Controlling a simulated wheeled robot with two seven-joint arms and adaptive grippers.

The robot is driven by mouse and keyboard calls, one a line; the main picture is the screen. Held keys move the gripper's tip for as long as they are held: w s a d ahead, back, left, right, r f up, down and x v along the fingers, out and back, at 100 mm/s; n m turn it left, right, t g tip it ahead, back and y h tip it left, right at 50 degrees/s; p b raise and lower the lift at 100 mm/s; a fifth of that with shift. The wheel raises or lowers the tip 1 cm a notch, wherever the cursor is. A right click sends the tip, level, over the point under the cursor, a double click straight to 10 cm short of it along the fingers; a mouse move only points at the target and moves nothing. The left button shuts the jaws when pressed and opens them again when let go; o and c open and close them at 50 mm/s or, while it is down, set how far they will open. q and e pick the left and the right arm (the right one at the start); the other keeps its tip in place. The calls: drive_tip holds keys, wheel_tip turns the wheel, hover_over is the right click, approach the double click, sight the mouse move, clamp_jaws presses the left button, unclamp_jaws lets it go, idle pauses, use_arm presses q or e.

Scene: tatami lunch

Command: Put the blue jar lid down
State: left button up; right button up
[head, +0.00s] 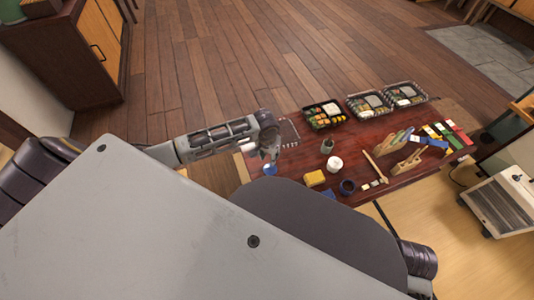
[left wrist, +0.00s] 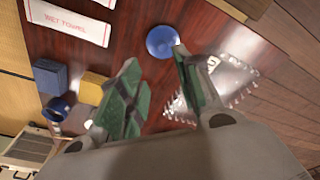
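The blue jar lid (left wrist: 162,41) is a round blue disc that appears to lie on the dark red table, just past my left fingertips in the left wrist view. In the head view the lid (head: 270,169) shows right below my left gripper (head: 268,155), near the table's left end. In the left wrist view my left gripper (left wrist: 155,62) has its two green-padded fingers apart with nothing between them. The lid is close to the right fingertip; I cannot tell if they touch. My right gripper is not in view.
Food trays (head: 323,114) line the table's far side. A white cup (head: 334,163), a yellow block (head: 314,178) and a dark mug (head: 347,187) stand right of the lid.

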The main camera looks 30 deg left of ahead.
use_arm(q)
drive_tip(key=s+d+r+m+t+h, duration=0.1)
drive_tip(key=s+d+r+m+h, duration=0.15)
drive_tip(key=s+d, duration=0.75)
drive_tip(key=s+a+r+t, duration=0.1)
drive_tip(key=s+a+r, duration=0.1)
drive_tip(key=s, duration=0.5)
drive_tip(key=shift+a+r+y, duration=0.35)
drive_tip(key=shift+a+r, duration=0.05)
drive_tip(key=shift+r, duration=0.3)
